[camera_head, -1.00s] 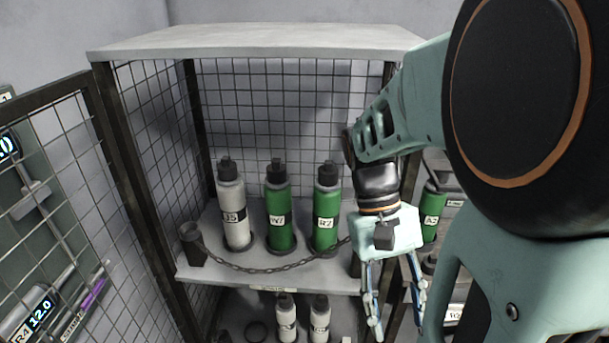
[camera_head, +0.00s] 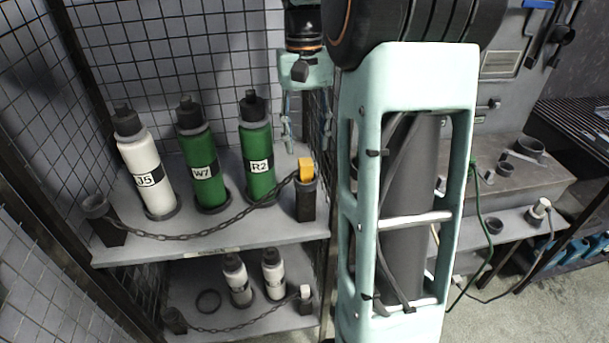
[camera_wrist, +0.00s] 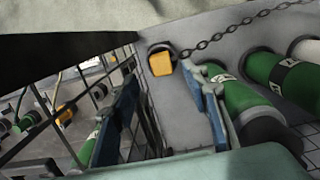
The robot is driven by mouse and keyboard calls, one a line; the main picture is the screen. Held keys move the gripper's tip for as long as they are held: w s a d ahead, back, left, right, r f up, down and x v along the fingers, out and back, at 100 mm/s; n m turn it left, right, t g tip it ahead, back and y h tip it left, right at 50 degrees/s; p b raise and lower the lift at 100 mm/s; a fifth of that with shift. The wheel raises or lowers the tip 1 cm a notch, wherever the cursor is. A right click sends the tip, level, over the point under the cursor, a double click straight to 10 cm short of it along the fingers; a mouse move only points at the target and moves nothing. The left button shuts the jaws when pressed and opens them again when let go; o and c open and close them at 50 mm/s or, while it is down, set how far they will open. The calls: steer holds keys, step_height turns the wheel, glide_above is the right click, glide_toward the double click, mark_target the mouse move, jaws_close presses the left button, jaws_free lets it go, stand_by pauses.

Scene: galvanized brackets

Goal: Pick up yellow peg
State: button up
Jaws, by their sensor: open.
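The yellow peg (camera_head: 306,169) stands in the top of a dark post at the front right corner of the upper shelf. A chain (camera_head: 205,236) runs from it to a dark post on the left. The peg also shows in the wrist view (camera_wrist: 160,64), between and beyond my fingertips. My gripper (camera_head: 305,142) is open and empty, its fingers pointing down, near the peg and apart from it. In the wrist view my gripper's two blue fingers (camera_wrist: 163,82) are spread wide.
White J5 (camera_head: 150,178), green W7 (camera_head: 204,168) and green R2 (camera_head: 258,160) bottles stand behind the chain. Wire mesh walls (camera_head: 163,45) enclose the shelf. A lower shelf (camera_head: 190,273) holds two small white bottles and another chain.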

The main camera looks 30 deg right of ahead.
mark_target(306, 161)
steer(key=f, duration=0.6)
steer(key=shift+s+a, duration=0.25)
steer(key=shift+s, duration=0.1)
jaws_close()
